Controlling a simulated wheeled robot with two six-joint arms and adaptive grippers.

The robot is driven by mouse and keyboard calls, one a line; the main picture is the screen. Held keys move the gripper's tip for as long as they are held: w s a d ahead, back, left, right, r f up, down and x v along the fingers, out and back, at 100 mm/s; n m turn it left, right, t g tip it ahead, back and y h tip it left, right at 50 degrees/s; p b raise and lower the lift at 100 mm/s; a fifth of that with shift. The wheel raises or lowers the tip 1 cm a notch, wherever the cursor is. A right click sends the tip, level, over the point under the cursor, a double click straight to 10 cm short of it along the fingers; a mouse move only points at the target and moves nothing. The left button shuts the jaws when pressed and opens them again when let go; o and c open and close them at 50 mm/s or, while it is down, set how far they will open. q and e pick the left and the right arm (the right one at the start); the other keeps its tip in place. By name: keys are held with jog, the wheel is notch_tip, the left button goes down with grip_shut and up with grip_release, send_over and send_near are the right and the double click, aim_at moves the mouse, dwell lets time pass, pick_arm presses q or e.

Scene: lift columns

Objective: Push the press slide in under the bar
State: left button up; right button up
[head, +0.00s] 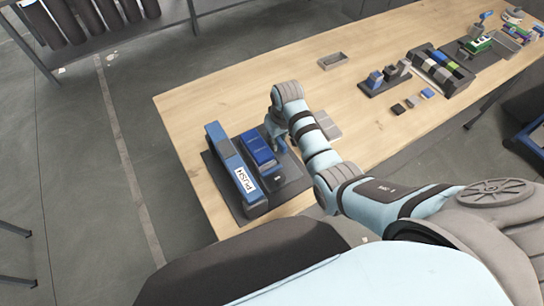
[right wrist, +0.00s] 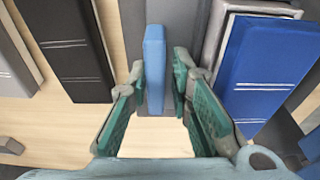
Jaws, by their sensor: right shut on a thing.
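The press sits at the near left of the wooden table, on a dark base plate (head: 222,186). Its long blue bar (head: 222,150) bears a white PUSH label (head: 245,179). Just right of the bar, and apart from it, is a ribbed blue block (head: 258,149), which looks like the press slide. My right gripper (head: 277,142) is low at the block's right side, its fingertips partly hidden by the wrist. In the right wrist view, the green-padded fingers of my right gripper (right wrist: 156,88) are shut on an upright blue tab (right wrist: 154,65). My left gripper is not in view.
A grey plate (head: 325,125) lies right of my wrist. Farther off are an empty tray (head: 332,61), a dark rack with blocks (head: 384,80) and a larger block holder (head: 440,70). The table's far left is clear.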

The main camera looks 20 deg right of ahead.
aim_at(252, 156)
jog(key=a, duration=0.1)
jog(key=s+a, duration=0.1)
jog(key=a+p, duration=0.1)
jog(key=a, duration=0.1)
jog(key=shift+s+f, duration=0.15)
jog(key=shift+f, duration=0.2)
jog(key=shift+s+a+f, duration=0.1)
jog(key=shift+s+a, duration=0.1)
jog(key=shift+a, duration=1.1)
jog(key=shift+s+a, duration=0.2)
jog(key=shift+a, duration=1.05)
jog(key=o, duration=0.6)
jog(key=shift+o, duration=0.2)
jog(key=shift+w+f, duration=0.1)
jog(key=shift+w, duration=0.05)
jog(key=shift+w+r, duration=0.2)
jog(key=shift+r, duration=1.65)
jog(key=shift+w+r, duration=0.15)
jog(key=shift+r, duration=1.7)
